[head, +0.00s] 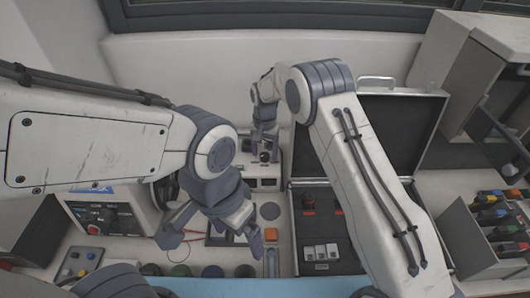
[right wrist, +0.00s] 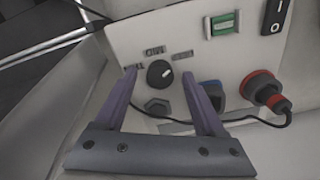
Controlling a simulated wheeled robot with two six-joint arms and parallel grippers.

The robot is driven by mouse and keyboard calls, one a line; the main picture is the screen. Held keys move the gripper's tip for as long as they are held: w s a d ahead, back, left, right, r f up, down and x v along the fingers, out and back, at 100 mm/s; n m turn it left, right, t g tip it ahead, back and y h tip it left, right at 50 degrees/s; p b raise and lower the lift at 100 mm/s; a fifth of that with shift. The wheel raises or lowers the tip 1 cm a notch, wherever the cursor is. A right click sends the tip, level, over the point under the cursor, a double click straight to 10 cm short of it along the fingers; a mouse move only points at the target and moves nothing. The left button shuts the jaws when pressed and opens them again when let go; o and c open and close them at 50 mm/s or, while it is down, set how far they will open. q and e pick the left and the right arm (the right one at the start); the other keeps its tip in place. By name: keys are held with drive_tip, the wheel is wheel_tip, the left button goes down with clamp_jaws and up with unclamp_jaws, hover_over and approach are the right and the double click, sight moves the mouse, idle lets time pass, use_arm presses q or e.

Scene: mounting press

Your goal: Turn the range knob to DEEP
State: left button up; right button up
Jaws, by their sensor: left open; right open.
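The range knob (right wrist: 160,74) is a round black dial with a white pointer mark towards its right side, on a pale panel (right wrist: 215,60). Small labels sit to its left, above it and to its upper right; I cannot read them surely. My right gripper (right wrist: 160,78) is open, its two purple fingers on either side of the knob in the picture; contact cannot be told. In the head view, my right gripper (head: 264,148) is at the back beside a small white unit (head: 263,170). My left gripper (head: 211,238) is open and empty above the bench.
The panel also carries a green-windowed part (right wrist: 225,22), a black rocker switch (right wrist: 277,14), a red-ringed connector (right wrist: 262,88) with a cable, and a hex nut (right wrist: 157,106). An open black case (head: 395,130) stands right of the unit. A boxed instrument (head: 110,215) is at left.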

sight(264, 155)
wheel_tip(264, 155, up, 10)
drive_tip(key=b, duration=0.3)
drive_tip(key=shift+r, duration=0.15)
drive_tip(key=s+a+r+n, duration=0.1)
drive_tip(key=s+r+n, duration=0.25)
drive_tip(key=s, duration=0.45)
drive_tip(key=s+a+r+n, duration=0.15)
drive_tip(key=s+r, duration=0.25)
drive_tip(key=s, duration=0.4)
drive_tip(key=s+d+f+n, duration=0.1)
drive_tip(key=s+d+n, duration=0.2)
drive_tip(key=s, duration=0.8)
drive_tip(key=s+d+f+n+y, duration=0.1)
drive_tip(key=s+d+n, duration=0.2)
drive_tip(key=s, duration=0.7)
drive_tip(key=shift+s+d+f, duration=0.35)
drive_tip(key=shift+s+d, duration=0.05)
drive_tip(key=shift+d, duration=0.15)
